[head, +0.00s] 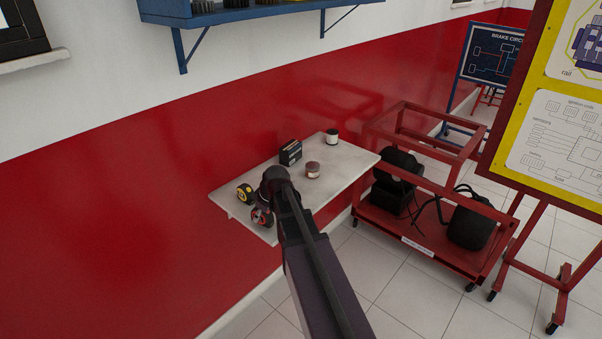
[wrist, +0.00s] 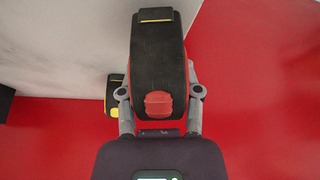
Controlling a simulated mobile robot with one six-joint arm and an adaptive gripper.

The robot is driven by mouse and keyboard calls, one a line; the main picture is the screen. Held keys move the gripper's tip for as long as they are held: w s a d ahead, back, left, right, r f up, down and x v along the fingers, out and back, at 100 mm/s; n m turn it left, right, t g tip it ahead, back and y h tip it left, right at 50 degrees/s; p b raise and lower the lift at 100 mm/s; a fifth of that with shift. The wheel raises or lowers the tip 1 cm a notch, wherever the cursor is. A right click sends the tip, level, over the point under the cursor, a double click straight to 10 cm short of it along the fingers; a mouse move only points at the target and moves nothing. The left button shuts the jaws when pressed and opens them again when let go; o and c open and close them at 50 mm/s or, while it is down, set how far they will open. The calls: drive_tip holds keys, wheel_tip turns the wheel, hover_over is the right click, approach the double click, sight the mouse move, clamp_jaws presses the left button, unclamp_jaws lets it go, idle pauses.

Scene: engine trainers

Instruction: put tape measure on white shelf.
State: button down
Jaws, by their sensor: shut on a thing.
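A black and red tape measure (wrist: 158,65) with a red button and a yellow strip is between the fingers of my gripper (wrist: 158,105) in the wrist view. My gripper is shut on it. In the head view this tape measure (head: 262,217) shows below my dark wrist, over the left front part of the white shelf (head: 350,160). I cannot tell whether it touches the shelf. A second tape measure, yellow and black (head: 245,194), stands on the shelf's left end, close behind the held one. My wrist hides part of the shelf.
A black box (head: 290,153), a brownish jar (head: 313,170) and a white-and-dark jar (head: 332,136) stand farther along the shelf. The red wall (head: 140,220) backs it. A red cart (head: 420,235) stands right of it.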

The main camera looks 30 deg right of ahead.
drive_tip(key=shift+a, duration=0.2)
drive_tip(key=shift+s+r, duration=0.1)
drive_tip(key=shift+r, duration=0.15)
drive_tip(key=shift+s+d+r+m+p, duration=0.3)
drive_tip(key=shift+r+m+p, duration=0.25)
drive_tip(key=shift+p, duration=0.3)
drive_tip(key=shift+s+d+r+m+h+p, duration=0.25)
drive_tip(key=shift+s+d+r+m+p, duration=0.1)
drive_tip(key=shift+r+m+p, duration=0.1)
drive_tip(key=shift+s+d+r+m+h+p, duration=0.2)
drive_tip(key=shift+d+r+m+h+p, duration=0.1)
drive_tip(key=shift+r+p, duration=0.15)
drive_tip(key=shift+w+d, duration=0.1)
drive_tip(key=w+d, duration=0.3)
drive_tip(key=w+d+f+b, duration=0.1)
drive_tip(key=w+d, duration=0.2)
drive_tip(key=w, duration=0.1)
drive_tip(key=w+d, duration=0.3)
drive_tip(key=d, duration=0.1)
drive_tip(key=shift+w+f+b, duration=0.2)
drive_tip(key=shift+f+b, duration=0.05)
drive_tip(key=shift+b, duration=0.05)
